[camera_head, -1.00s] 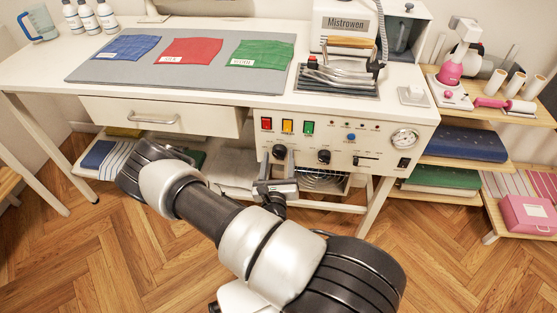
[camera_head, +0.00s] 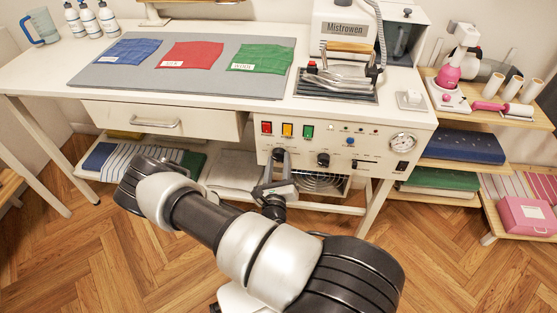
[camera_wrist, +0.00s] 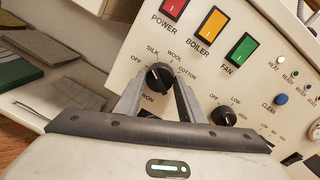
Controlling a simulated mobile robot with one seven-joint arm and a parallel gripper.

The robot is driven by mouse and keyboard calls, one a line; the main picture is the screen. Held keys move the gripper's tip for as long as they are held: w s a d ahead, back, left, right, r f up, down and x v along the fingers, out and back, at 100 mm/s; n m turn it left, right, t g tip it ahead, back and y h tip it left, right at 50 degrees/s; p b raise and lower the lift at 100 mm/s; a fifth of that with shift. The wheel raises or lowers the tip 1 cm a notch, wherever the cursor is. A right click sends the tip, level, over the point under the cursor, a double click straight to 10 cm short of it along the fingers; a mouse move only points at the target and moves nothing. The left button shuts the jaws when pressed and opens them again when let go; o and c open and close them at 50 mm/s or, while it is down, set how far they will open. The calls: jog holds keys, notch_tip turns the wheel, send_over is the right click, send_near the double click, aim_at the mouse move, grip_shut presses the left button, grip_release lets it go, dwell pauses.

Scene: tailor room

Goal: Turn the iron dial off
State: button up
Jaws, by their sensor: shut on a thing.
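The iron dial is a round black knob (camera_wrist: 159,77) on the white front panel, ringed by the words OFF, SILK, WOOL and COTTON. It also shows in the head view (camera_head: 278,155), above my gripper. My gripper (camera_wrist: 157,84) has one grey finger on each side of the knob and is shut on it. In the head view my gripper (camera_head: 278,172) reaches up to the panel from below. The fingers and palm hide the lower part of the dial's label. The dial's exact pointer setting is hard to read.
A second black dial (camera_wrist: 223,116), marked OFF, LOW and HIGH, is close to the right finger. Red (camera_wrist: 173,8), yellow (camera_wrist: 207,24) and green (camera_wrist: 239,50) switches sit above. The iron (camera_head: 347,75) rests on the table top. A drawer (camera_head: 160,121) is left of the panel.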

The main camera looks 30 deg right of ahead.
jog(key=n+p, duration=0.2)
jog(key=n, duration=0.1)
jog(key=shift+r, duration=0.15)
jog(key=shift+n+p, duration=0.65)
jog(key=shift+n, duration=1.15)
jog(key=o, duration=1)
jog(key=shift+o, duration=0.2)
jog(key=p+v, duration=0.1)
jog(key=v, duration=1.6)
jog(key=shift+a+r+p, duration=0.2)
jog(key=shift+a+p, duration=0.1)
jog(key=shift+a, duration=0.05)
